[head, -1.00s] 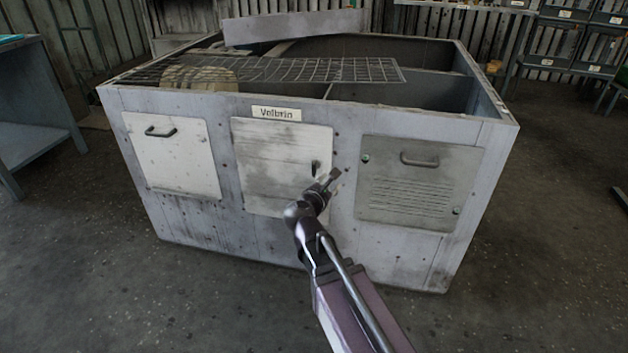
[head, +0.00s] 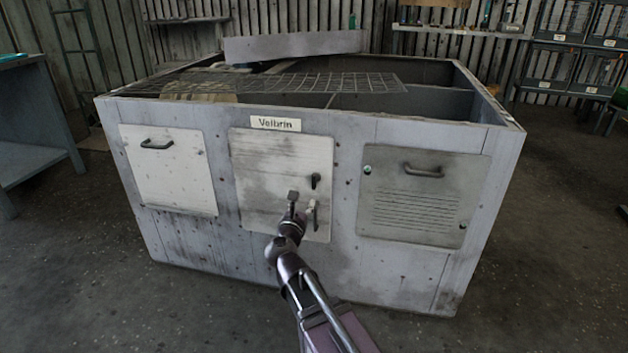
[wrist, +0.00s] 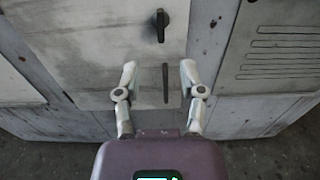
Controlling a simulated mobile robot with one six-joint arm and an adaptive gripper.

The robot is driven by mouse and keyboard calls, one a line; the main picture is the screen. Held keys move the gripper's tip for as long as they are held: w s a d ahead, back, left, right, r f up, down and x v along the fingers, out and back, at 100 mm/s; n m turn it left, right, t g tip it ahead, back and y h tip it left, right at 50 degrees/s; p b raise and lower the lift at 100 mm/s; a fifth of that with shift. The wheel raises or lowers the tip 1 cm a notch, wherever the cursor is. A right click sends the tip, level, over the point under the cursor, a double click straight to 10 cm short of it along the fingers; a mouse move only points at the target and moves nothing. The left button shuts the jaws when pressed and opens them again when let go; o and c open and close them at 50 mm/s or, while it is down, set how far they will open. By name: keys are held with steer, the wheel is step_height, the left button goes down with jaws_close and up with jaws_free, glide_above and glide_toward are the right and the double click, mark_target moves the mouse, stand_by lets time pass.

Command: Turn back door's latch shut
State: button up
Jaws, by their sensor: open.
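The middle door (head: 265,165) is pale and stained, and looks flush with the housing front. A black latch knob (head: 315,181) sits near its right edge, with its grip upright; it also shows in the wrist view (wrist: 161,26). Below it is a thin dark upright bar handle (wrist: 165,83). My gripper (head: 302,203) is in front of the door's lower right, below the knob. In the wrist view my gripper (wrist: 159,78) is open, its fingers to either side of the bar and below the knob. I cannot tell whether they touch the door.
A "Velbrin" plate (head: 276,124) is above the middle door. A left door (head: 168,180) and a louvred right door (head: 420,205) flank it, each with a dark handle. The housing top is open, partly covered by a wire grid (head: 300,84). Bare floor lies in front.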

mark_target(313, 180)
steer(key=shift+w, duration=0.15)
steer(key=x, duration=1.3)
steer(key=shift+w, duration=0.3)
jaws_close()
